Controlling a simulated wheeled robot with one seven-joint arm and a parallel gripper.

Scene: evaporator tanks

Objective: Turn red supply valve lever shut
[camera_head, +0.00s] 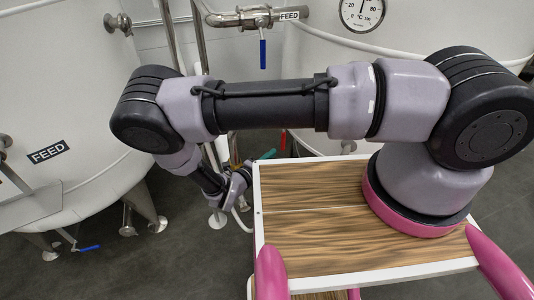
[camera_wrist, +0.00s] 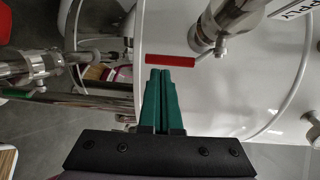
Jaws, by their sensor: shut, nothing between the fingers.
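The red supply valve lever (camera_wrist: 171,60) shows in the wrist view, just beyond my fingertips. It lies crosswise in the picture, with its right end near the metal valve body (camera_wrist: 205,32). My gripper (camera_wrist: 161,76) has green fingers pressed together with nothing between them. Its tips are close below the lever in the picture; I cannot tell whether they touch it. In the head view a small red piece (camera_head: 283,140) shows under my arm, right of my gripper's green fingers (camera_head: 267,154). My arm hides most of the valve there.
Steel tanks (camera_head: 60,90) stand at left and behind. A blue lever (camera_head: 263,53) hangs from the upper FEED pipe, and another blue lever (camera_head: 90,248) is low at left. A horizontal pipe with fittings (camera_wrist: 60,62) runs left of my fingers. A wood-topped surface (camera_head: 320,240) lies under my arm.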

